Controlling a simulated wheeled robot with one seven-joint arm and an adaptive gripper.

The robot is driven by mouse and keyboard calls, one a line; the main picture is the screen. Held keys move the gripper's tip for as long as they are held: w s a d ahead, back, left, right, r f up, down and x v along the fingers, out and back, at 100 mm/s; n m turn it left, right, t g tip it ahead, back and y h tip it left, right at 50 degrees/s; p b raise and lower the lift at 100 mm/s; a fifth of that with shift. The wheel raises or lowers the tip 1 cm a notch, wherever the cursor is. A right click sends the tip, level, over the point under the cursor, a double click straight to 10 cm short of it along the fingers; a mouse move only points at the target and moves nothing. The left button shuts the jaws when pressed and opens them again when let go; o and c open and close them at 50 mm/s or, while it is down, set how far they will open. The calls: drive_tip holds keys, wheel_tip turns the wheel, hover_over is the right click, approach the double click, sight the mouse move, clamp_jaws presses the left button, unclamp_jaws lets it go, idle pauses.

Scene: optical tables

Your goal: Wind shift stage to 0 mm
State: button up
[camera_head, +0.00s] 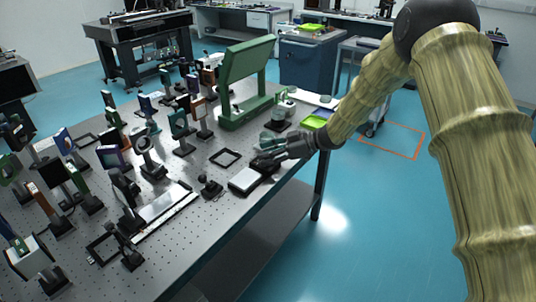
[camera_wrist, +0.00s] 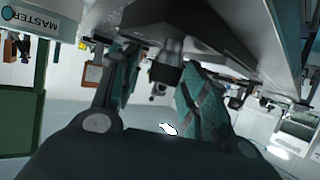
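A low black stage with a pale top plate (camera_head: 244,180) sits near the right edge of the optical table; it looks like the shift stage. My gripper (camera_head: 268,150) reaches in from the right, just behind and right of this plate. In the wrist view my gripper's two teal-padded fingers (camera_wrist: 160,88) are apart, one on each side of a dark round knob (camera_wrist: 166,74). Gaps show beside the knob, so the fingers do not look closed on it. No scale or reading can be made out, and the head view hides the knob behind my gripper.
The perforated table (camera_head: 190,240) carries many mounted optics on its left. A small black post base (camera_head: 210,186) stands left of the stage, and an empty square frame (camera_head: 225,158) lies behind it. A large green frame (camera_head: 247,85) and a lime tray (camera_head: 315,121) are farther back.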

drive_tip(key=shift+d, duration=0.1)
drive_tip(key=v, duration=1.1)
drive_tip(key=shift+d+r, duration=0.15)
drive_tip(key=shift+d, duration=0.2)
drive_tip(key=shift+s, duration=0.15)
